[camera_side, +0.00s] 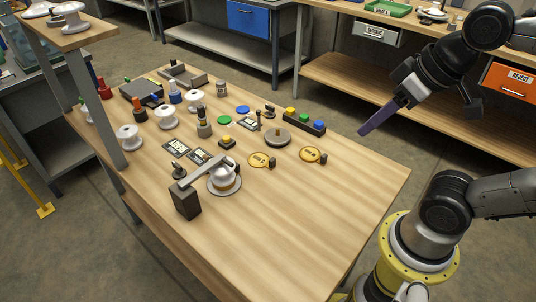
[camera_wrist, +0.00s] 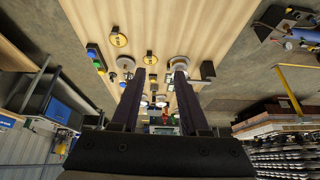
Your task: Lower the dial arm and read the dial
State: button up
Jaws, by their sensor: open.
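The dial arm (camera_side: 203,169) is a pale grey bar in the side view. My gripper (camera_side: 364,132) is open and empty, high above the bench's right side, well away from the dial arm. Its two dark fingers (camera_wrist: 159,73) also show in the wrist view.
Two yellow round tags (camera_side: 259,160) (camera_side: 310,154), a grey disc (camera_side: 277,137) and a button box (camera_side: 304,122) stand right of and behind the dial arm. Several insulators and tools crowd the far left. A shelf post (camera_side: 98,95) rises at the left. The front right of the bench is clear.

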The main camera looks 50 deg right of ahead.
jog(key=f, duration=0.1)
jog(key=s+f, duration=0.1)
jog(key=f, duration=0.1)
jog(key=shift+s+d, duration=0.1)
jog(key=shift+d, duration=0.1)
jog(key=shift+c, duration=0.9)
jog(key=shift+w+n, duration=0.25)
jog(key=shift+n, duration=0.15)
jog(key=shift+c, duration=1.3)
jog(key=w+d+n+h, duration=0.1)
jog(key=d, duration=0.1)
jog(key=w+d+r+n+h, duration=0.1)
jog(key=d+n, duration=0.1)
jog(key=w+d+n+h, duration=0.1)
jog(key=d+n, duration=0.1)
jog(key=shift+r+t+h, duration=0.25)
jog(key=shift+t+h, duration=0.05)
jog(key=shift+t, duration=0.1)
grip_shut()
jog(key=w+a+f+n+t+h, duration=0.2)
jog(key=w+a+n+t, duration=0.1)
jog(key=w+n, duration=1.4)
jog(key=n+t+y, duration=0.1)
jog(key=n+y, duration=0.3)
jog(key=n, duration=1)
send_near(232, 170)
jog(key=x, duration=0.6)
jog(key=shift+w, duration=0.15)
